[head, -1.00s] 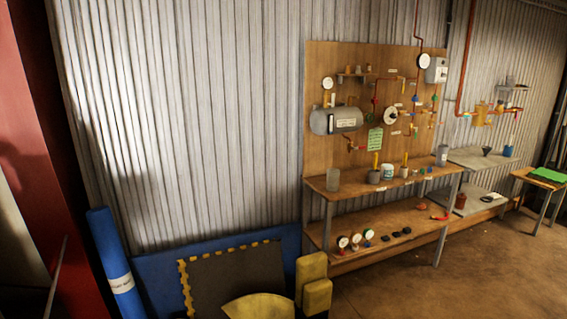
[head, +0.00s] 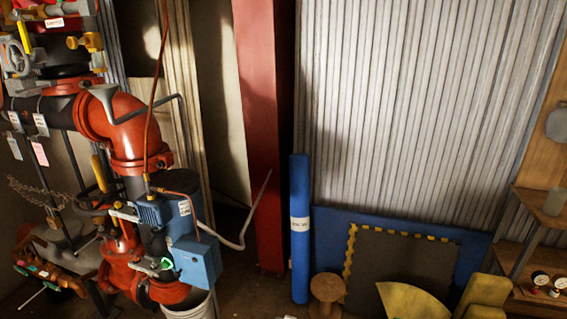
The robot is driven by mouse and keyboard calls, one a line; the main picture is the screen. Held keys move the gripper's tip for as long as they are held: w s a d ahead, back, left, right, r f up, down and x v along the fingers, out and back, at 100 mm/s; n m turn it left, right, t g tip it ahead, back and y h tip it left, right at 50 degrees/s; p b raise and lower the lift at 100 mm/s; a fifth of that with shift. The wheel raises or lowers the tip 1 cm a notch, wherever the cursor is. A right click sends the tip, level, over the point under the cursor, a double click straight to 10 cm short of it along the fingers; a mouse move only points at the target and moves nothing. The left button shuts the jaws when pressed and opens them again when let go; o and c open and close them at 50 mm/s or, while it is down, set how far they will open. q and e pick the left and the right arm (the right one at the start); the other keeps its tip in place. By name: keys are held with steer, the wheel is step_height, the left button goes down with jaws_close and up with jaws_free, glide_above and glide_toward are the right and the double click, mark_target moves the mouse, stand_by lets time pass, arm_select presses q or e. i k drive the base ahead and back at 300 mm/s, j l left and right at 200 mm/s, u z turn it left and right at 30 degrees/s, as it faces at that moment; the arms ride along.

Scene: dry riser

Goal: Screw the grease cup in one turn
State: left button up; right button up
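I cannot make out a grease cup for certain at this size. On the left of the head view stands a riser of red and black pipe (head: 138,132) with a large red elbow. A blue motor-like unit (head: 186,222) with a blue box sits on its lower part. Small brass-coloured fittings (head: 90,42) show near the top of the pipework. Neither of my grippers is in view.
A red column (head: 262,130) stands right of the pipework. Beyond it are a rolled blue mat (head: 300,228), a round wooden stool (head: 327,290) and flat boards leaning on the corrugated wall. A white bucket (head: 188,306) stands under the pipes. A bench edge shows at far right.

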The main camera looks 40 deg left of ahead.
mark_target(97, 221)
steer(key=u, duration=2.45)
